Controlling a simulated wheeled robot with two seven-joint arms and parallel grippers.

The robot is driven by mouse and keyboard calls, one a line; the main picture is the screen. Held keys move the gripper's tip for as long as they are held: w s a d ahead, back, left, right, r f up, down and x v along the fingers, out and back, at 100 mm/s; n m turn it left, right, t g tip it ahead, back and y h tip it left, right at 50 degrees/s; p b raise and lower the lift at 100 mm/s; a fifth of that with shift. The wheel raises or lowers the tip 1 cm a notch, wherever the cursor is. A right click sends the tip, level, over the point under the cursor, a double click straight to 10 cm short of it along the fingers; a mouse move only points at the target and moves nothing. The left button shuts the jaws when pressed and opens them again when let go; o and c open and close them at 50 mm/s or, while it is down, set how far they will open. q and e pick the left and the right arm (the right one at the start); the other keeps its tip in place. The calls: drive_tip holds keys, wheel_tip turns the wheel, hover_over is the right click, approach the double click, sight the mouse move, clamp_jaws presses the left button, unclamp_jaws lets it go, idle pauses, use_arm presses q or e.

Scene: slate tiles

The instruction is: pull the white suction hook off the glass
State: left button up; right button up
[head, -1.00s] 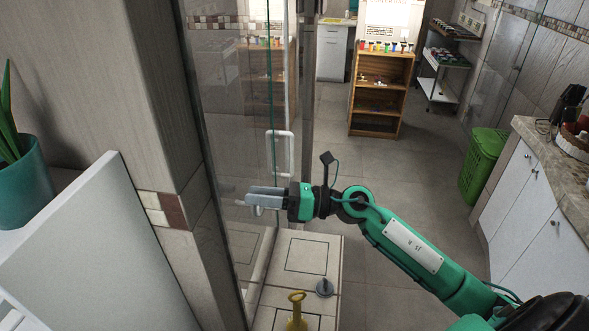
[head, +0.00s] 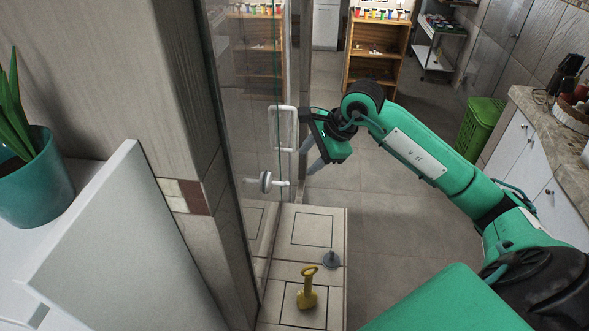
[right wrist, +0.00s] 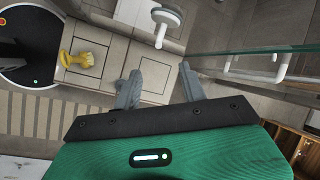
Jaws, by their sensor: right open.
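The white suction hook (head: 266,183) is on the glass panel (head: 250,120), low on the pane, its short stem pointing right. In the right wrist view the hook (right wrist: 167,17) shows at the top, ahead of the fingers. My right gripper (head: 312,155) is to the right of the hook and a little above it in the head view, with its fingers slanting down. In the right wrist view my right gripper (right wrist: 158,82) is open, with nothing between its fingers, apart from the hook. My left gripper is not in view.
A white door handle (head: 284,128) is on the glass above the hook. Below, a yellow tool (head: 307,290) and a grey knobbed piece (head: 331,260) stand on a tiled ledge (head: 315,228). A potted plant (head: 28,185) is at left.

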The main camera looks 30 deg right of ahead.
sight(279, 184)
drive_tip(key=p+x, duration=0.3)
drive_tip(key=x, duration=0.7)
drive_tip(key=shift+w+a+p, duration=0.1)
drive_tip(key=shift+a+p, duration=0.05)
drive_tip(key=shift+p, duration=0.25)
drive_tip(key=shift+w+a+f, duration=0.15)
drive_tip(key=shift+w+f, duration=0.05)
drive_tip(key=shift+f, duration=0.4)
clamp_jaws()
